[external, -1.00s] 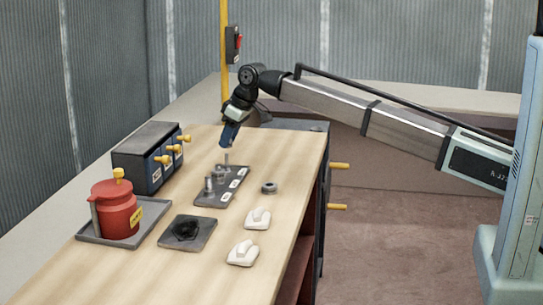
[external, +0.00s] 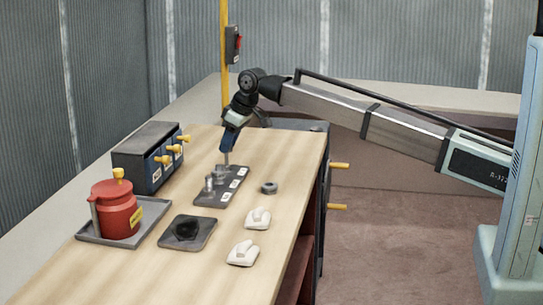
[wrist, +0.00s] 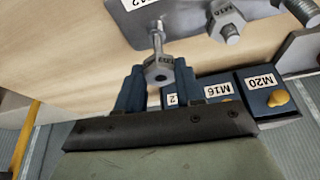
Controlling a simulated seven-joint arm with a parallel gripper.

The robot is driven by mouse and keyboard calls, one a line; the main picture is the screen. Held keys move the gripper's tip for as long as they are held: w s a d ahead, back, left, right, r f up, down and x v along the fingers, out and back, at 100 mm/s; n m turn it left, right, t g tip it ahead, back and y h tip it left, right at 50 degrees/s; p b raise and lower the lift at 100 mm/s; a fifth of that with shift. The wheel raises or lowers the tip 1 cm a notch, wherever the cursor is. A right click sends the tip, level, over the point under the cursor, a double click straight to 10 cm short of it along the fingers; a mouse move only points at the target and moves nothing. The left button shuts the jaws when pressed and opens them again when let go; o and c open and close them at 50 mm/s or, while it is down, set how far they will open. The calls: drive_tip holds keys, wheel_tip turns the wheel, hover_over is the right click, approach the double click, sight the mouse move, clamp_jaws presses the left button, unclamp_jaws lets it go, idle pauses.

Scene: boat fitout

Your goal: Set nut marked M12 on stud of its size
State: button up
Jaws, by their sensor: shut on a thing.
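My gripper (wrist: 159,90) has its two blue fingers shut on a small grey hex nut (wrist: 157,70) with an upside-down mark that seems to read M12. In the external view my gripper (external: 228,149) is low over the far end of the dark stud plate (external: 210,201). The thinnest stud (wrist: 157,38) rises from the plate beside a partly cut-off label ending in 2. The nut is at this stud's tip in the wrist view; I cannot tell whether it is around the stud or just above it.
A blue box (external: 150,158) with yellow knobs and size labels stands left of the plate. A loose grey nut (external: 269,187) lies to the right. A red canister (external: 117,212) on a tray, a dark pad (external: 188,232) and two white pieces (external: 258,218) are nearer the front.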

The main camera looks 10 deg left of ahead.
drive_tip(key=shift+f, duration=1.2)
idle(0.3)
drive_tip(key=o, duration=1.1)
drive_tip(key=shift+r, duration=0.1)
drive_tip(key=shift+r, duration=3.45)
